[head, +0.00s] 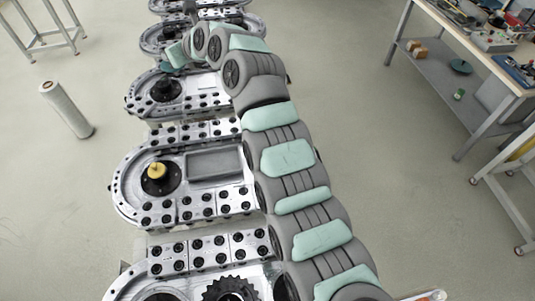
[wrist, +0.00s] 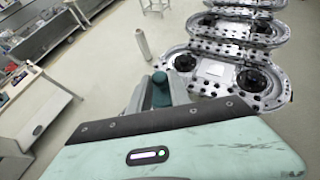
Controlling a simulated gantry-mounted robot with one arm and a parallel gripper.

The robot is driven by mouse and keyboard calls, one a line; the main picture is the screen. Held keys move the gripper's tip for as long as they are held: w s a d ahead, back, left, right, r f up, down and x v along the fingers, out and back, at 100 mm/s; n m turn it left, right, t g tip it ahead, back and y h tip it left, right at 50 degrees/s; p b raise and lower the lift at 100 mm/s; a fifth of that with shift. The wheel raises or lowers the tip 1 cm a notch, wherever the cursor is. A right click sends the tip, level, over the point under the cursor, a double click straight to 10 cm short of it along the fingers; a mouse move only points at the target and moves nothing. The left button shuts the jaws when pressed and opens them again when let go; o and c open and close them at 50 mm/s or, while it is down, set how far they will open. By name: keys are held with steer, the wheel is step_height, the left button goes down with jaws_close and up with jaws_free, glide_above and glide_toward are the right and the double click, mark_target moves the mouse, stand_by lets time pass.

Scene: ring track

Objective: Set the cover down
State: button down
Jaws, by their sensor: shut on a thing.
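The cover appears to be the dark teal piece with a round knob (wrist: 161,88) in the wrist view. My gripper (wrist: 160,92) is shut on it, with a grey finger on each side of the knob. The lower part of the cover is hidden behind the gripper body. In the head view my gripper (head: 174,58) is at the far end of the arm, over or near the third track unit (head: 212,101) and its black round hub (head: 166,90). I cannot tell from these views whether the cover touches anything.
Several metal track units with rounded ends stand in a row. A nearer one (head: 216,207) has a yellow knob (head: 157,170) on its hub and a grey rectangular recess. A white cylinder (head: 66,109) stands on the floor at left. A workbench (head: 470,45) with a lower shelf is at right.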

steer(key=shift+w+f, duration=0.15)
steer(key=shift+f, duration=0.3)
steer(key=shift+w+d+f, duration=0.1)
steer(key=shift+d+f, duration=0.25)
steer(key=shift+f, duration=0.2)
steer(key=shift+w+d+f, duration=0.1)
steer(key=shift+d+f, duration=0.2)
steer(key=shift+f, duration=0.2)
steer(key=d+f+m+t+h+b, duration=0.1)
steer(key=d+f, duration=0.9)
steer(key=d, duration=0.2)
steer(key=d+f+m+t+h+b, duration=0.1)
steer(key=d+f+m, duration=0.1)
steer(key=d+f, duration=0.85)
steer(key=f, duration=0.4)
steer(key=d+f+b, duration=0.1)
steer(key=f, duration=0.9)
steer(key=shift+s+d+f+b, duration=0.2)
steer(key=shift+s+f+b, duration=0.05)
steer(key=shift+b, duration=0.15)
step_height(320, 180, down, 4)
steer(key=shift+r+b, duration=0.25)
steer(key=shift+b, duration=0.3)
steer(key=shift+d+f, duration=0.15)
steer(key=shift+f, duration=0.2)
